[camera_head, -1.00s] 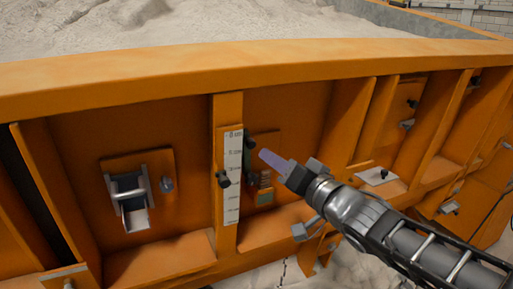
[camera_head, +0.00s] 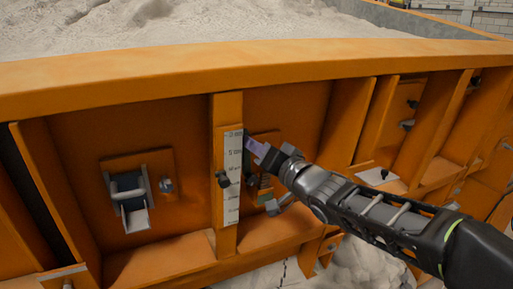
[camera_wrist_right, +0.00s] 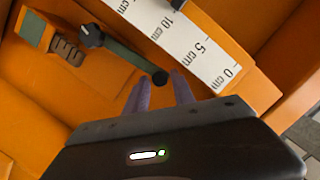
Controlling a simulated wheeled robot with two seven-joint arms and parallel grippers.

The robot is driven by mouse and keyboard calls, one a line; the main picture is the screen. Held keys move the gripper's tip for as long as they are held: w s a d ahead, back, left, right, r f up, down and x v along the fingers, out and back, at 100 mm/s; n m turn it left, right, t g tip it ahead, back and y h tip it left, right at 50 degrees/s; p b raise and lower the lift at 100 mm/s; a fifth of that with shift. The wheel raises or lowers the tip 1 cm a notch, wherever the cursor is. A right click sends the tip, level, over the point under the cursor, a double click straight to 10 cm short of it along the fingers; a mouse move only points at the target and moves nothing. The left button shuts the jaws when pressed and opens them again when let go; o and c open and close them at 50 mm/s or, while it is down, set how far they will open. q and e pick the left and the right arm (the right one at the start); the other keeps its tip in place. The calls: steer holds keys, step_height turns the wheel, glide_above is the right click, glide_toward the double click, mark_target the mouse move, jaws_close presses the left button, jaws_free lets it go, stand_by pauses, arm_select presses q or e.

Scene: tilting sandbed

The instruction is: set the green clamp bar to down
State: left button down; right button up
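The green clamp bar (camera_wrist_right: 128,58) shows in the right wrist view beside the white scale. It runs from a black knob (camera_wrist_right: 92,36) to a black ball end (camera_wrist_right: 160,77) on the scale's 0 cm side, which is the upper side in the head view. My right gripper (camera_wrist_right: 160,85) is open, its two purple fingers around or just short of the ball end; I cannot tell if they touch it. In the head view my right gripper (camera_head: 253,145) is right of the scale and hides most of the bar. My left gripper is not in view.
The white scale (camera_head: 232,170) is on an upright orange post. A latch with a metal handle (camera_head: 129,194) is further left. Orange ribs (camera_head: 348,120) stand right of the gripper. Sand fills the bed above.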

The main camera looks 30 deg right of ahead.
jaws_close()
steer(key=shift+f, duration=0.1)
stand_by(1.2)
